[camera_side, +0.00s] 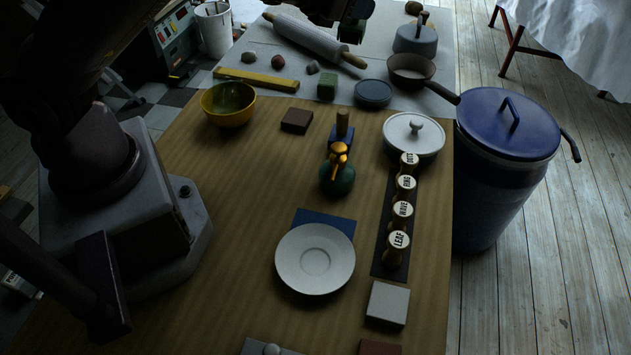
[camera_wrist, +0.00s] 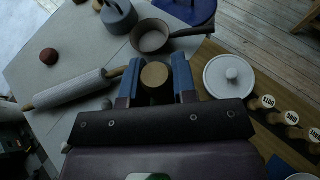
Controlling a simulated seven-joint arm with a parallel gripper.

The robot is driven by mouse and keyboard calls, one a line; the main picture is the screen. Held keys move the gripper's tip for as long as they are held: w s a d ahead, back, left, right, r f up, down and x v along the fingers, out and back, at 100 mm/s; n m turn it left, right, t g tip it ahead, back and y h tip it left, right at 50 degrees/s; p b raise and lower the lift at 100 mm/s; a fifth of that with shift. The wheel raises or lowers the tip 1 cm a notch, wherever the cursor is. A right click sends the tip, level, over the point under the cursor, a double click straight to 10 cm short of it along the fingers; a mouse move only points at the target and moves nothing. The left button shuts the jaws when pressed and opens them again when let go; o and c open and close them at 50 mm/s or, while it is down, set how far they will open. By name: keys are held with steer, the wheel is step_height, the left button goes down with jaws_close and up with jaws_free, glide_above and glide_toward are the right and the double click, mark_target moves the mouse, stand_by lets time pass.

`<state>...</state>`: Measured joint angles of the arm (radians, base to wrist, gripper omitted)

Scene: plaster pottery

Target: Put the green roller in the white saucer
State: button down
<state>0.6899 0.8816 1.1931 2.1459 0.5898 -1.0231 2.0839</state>
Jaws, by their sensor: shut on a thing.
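The white saucer (camera_side: 315,258) lies on the wooden table, partly over a blue square (camera_side: 325,219), and is empty. Its edge shows at the lower right of the wrist view (camera_wrist: 302,177). My gripper (camera_wrist: 155,72) is shut on the green roller (camera_side: 353,31), high above the far part of the table and well away from the saucer. In the side view the roller is a small dark green shape below my gripper at the top edge. In the wrist view only its round tan end (camera_wrist: 155,75) shows between the blue-grey fingers.
A green bottle with an orange top (camera_side: 338,175), a yellow bowl (camera_side: 228,104), a white lidded pot (camera_side: 413,137) and a row of labelled stamps (camera_side: 398,242) stand on the table. A rolling pin (camera_side: 310,37) and a brown pan (camera_side: 412,70) lie at the back.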

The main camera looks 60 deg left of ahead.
steer(key=shift+a+r+n+y, duration=0.2)
steer(key=shift+r+n+y, duration=0.1)
steer(key=shift+y, duration=0.1)
steer(key=s+a+f+n+g+y, duration=0.6)
steer(key=n+g+y, duration=0.2)
steer(key=n+y, duration=0.4)
steer(key=s+d+f+n+g+h, duration=0.3)
steer(key=s+n+g, duration=0.2)
steer(key=n+g, duration=0.4)
steer(key=s+d+f+n+g+h, duration=0.3)
steer(key=s+f+n+g, duration=0.15)
steer(key=n+g, duration=0.4)
steer(key=s+d+r+n+t+h, duration=0.1)
steer(key=s+d+n+h, duration=0.3)
steer(key=d+n+h, duration=0.45)
steer(key=s+d+r+n+t+h, duration=0.1)
steer(key=s+d+n+t+h, duration=0.15)
steer(key=d+n+h, duration=0.6)
steer(key=s+d+r+n+t+h, duration=0.35)
steer(key=d+r+n+t, duration=0.4)
steer(key=d+r, duration=0.45)
glide_above(317, 264)
steer(key=shift+m+t+h, duration=0.25)
steer(key=shift+m+t, duration=0.1)
steer(key=shift+m, duration=0.05)
step_height(317, 264, down, 19)
steer(key=shift+f, duration=0.2)
